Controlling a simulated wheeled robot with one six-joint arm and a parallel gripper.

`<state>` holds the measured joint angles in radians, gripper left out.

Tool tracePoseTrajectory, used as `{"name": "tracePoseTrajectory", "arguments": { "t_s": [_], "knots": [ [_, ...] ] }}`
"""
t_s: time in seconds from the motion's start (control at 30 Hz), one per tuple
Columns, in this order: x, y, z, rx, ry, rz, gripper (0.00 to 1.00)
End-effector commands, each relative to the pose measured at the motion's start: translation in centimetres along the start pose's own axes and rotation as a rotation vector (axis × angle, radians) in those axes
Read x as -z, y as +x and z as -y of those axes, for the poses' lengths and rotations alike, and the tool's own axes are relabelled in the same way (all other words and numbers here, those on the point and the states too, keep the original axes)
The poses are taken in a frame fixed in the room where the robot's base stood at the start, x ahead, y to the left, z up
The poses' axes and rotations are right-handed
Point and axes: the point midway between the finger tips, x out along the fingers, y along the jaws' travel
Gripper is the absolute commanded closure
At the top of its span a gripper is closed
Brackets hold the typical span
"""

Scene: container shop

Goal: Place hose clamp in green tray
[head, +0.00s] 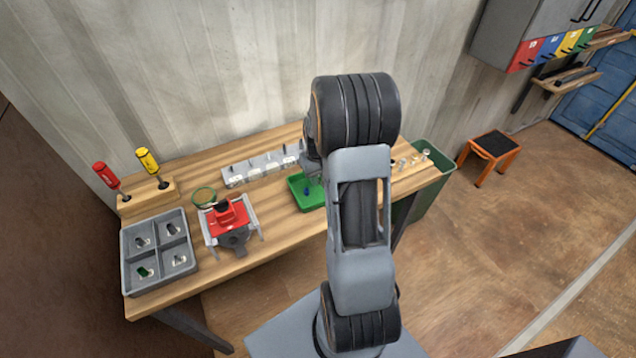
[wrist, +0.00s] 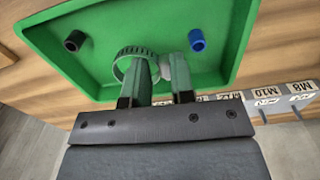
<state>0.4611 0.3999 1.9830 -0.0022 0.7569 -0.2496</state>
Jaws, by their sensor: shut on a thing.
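The green tray (head: 302,203) stands on the wooden workbench, partly hidden by my arm in the head view. Its floor and rim fill much of the wrist view (wrist: 225,70). My gripper (wrist: 165,60) is over the tray, fingers pointing into it. It is shut on the hose clamp (wrist: 120,66), a toothed ring on the left finger's side, with a pale part between the fingertips. I cannot tell whether the clamp touches the tray floor. In the head view my arm hides the clamp.
A black cylinder (wrist: 74,41) and a blue cylinder (wrist: 197,40) are in the tray. A labelled rack (head: 262,168) stands behind it. A red vise-like fixture (head: 228,213) and a grey divided tray (head: 128,279) are on the left. A green bin (head: 428,195) stands right of the bench.

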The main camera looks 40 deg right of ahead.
Motion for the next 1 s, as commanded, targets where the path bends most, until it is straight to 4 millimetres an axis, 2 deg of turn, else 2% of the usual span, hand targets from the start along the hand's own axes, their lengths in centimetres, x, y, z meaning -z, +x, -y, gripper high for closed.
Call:
{"name": "tracePoseTrajectory", "arguments": {
  "t_s": [0.23,0.7,0.73,0.83,1.0],
  "knots": [
    [0.0,2.7,-0.1,0.001,0.0,0.004,0.99],
    [0.0,3.6,-0.1,0.0,0.001,0.001,0.99],
    [0.0,3.5,-0.1,0.0,0.001,0.001,0.75],
    [0.0,3.5,-0.1,0.0,0.001,0.001,0.66],
    [0.0,3.5,-0.1,0.0,0.001,0.001,0.66]
  ]
}}
